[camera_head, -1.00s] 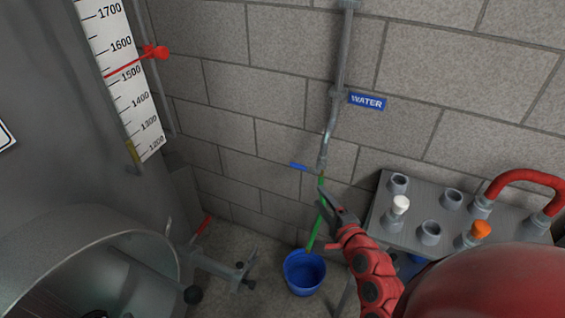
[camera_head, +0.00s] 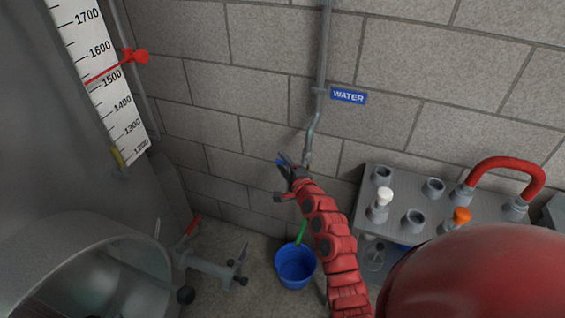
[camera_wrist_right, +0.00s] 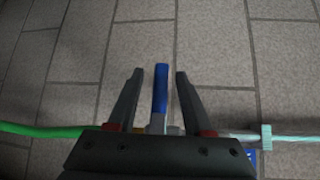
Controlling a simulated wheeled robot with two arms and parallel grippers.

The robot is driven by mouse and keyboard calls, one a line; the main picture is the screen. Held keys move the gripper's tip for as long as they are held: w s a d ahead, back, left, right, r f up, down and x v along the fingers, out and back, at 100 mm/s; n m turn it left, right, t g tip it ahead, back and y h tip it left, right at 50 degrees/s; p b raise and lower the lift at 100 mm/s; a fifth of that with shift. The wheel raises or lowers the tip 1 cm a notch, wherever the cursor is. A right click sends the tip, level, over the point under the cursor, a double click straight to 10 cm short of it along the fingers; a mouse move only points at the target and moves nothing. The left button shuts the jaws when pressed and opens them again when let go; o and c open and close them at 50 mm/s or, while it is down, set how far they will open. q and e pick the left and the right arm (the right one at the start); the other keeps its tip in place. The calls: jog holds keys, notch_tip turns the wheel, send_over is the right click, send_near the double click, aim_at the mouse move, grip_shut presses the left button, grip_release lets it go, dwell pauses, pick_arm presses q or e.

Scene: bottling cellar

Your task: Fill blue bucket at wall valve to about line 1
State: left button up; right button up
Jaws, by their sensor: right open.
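The blue bucket (camera_head: 295,268) stands on the floor below the wall valve, with the green hose (camera_head: 301,232) reaching down to it. Its line marks and water level cannot be made out. The valve's blue lever (camera_wrist_right: 160,90) sits between the fingers of my right gripper (camera_wrist_right: 155,85) in the right wrist view, with gaps on both sides. In the head view my right gripper (camera_head: 286,165) is at the valve and covers most of it. The right gripper is open. The left gripper is not in view.
A grey pipe (camera_head: 323,60) with a blue WATER sign (camera_head: 348,95) runs down the wall. A rack (camera_head: 400,235) with fittings and a red hose (camera_head: 505,165) stands right. A steel tank with an open round hatch (camera_head: 90,240) is at left.

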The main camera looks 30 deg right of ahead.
jog(key=shift+w, duration=0.15)
jog(key=shift+c, duration=0.3)
grip_shut()
dwell(1.1)
